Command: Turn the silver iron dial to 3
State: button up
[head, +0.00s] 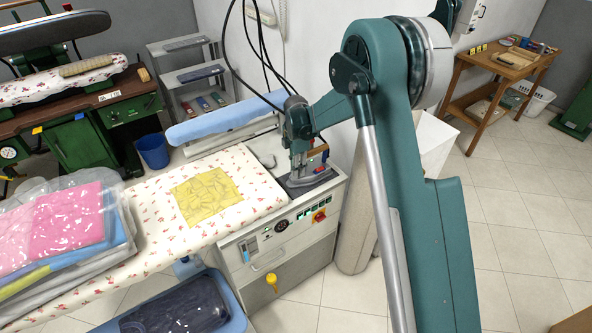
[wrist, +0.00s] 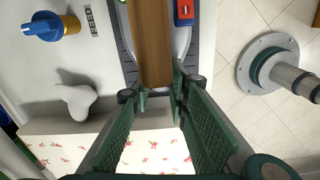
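The silver iron (head: 310,181) stands on the right end of the floral ironing board. In the wrist view its brown wooden handle (wrist: 150,45) runs between its grey sides, with a red and blue block (wrist: 184,12) at the upper right. No numbered dial on the iron can be made out. My gripper (head: 300,148) is directly above the iron, pointing down. In the wrist view my gripper (wrist: 155,92) is open, its green fingers apart near the lower end of the handle. Nothing is held; I cannot tell whether the fingers touch the iron.
A yellow cloth (head: 208,195) lies on the floral board (head: 160,235). Bagged pink clothes (head: 65,222) lie at left. Black cables (head: 262,45) hang behind my arm.

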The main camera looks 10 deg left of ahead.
jog(key=shift+f+m+b, duration=0.1)
jog(key=shift+m+b, duration=0.45)
jog(key=shift+m, duration=0.15)
jog(key=shift+m+b, duration=0.35)
jog(key=shift+m, duration=0.55)
jog(key=o, duration=0.9)
jog(key=shift+d, duration=0.1)
jog(key=shift+r, duration=0.2)
notch_tip(320, 180, up, 12)
jog(key=shift+f, duration=0.1)
